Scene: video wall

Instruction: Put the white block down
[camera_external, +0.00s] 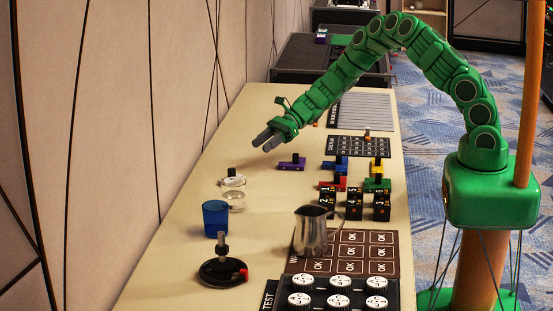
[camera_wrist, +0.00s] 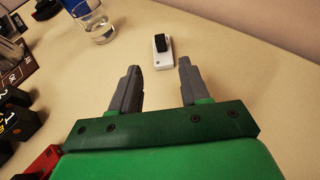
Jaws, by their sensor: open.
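The white block (camera_wrist: 163,61) has a black knob on top and lies flat on the tan table (camera_wrist: 228,82). In the wrist view it is beyond my open fingertips, between their lines and apart from them. In the external view the white block (camera_external: 233,181) shows just behind the clear glass, which partly hides it. My gripper (camera_external: 262,142) is open and empty above the table, farther back than the block. Both fingers of my gripper (camera_wrist: 157,78) show in the wrist view.
The clear glass (camera_external: 236,198) and blue cup (camera_external: 215,218) stand near the block. Purple (camera_external: 292,163), red, blue, green and yellow blocks lie to the right, with black numbered blocks (camera_external: 355,203) and a metal pitcher (camera_external: 311,232).

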